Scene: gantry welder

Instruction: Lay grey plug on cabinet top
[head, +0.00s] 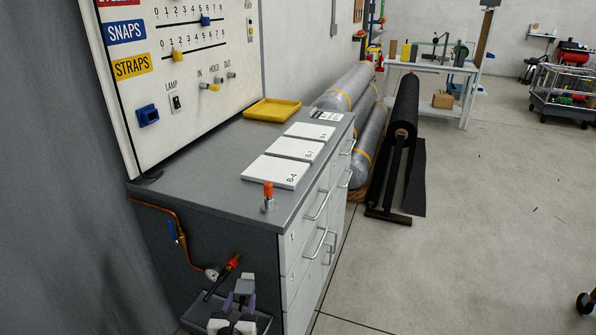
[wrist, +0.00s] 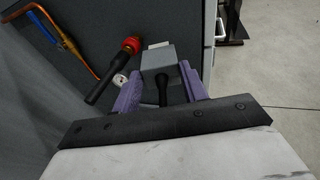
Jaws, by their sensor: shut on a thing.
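The grey plug (wrist: 160,66) is a small grey block with a pale end and a black cord or stem at its near side. In the wrist view it sits between the purple fingers of my gripper (wrist: 160,92), which is shut on it. In the head view my gripper (head: 241,301) is at the bottom, in front of the cabinet's dark end panel and below the top; the plug (head: 245,285) shows small there. The cabinet top (head: 215,158) is a flat dark grey surface above and beyond my gripper.
On the cabinet top are white plates (head: 275,171), a yellow tray (head: 272,110) and an orange-capped metal piece (head: 268,197) near the front corner. Bare top lies left of the plates. A copper pipe (head: 155,206) and a black and red fitting (head: 223,275) project beside my gripper.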

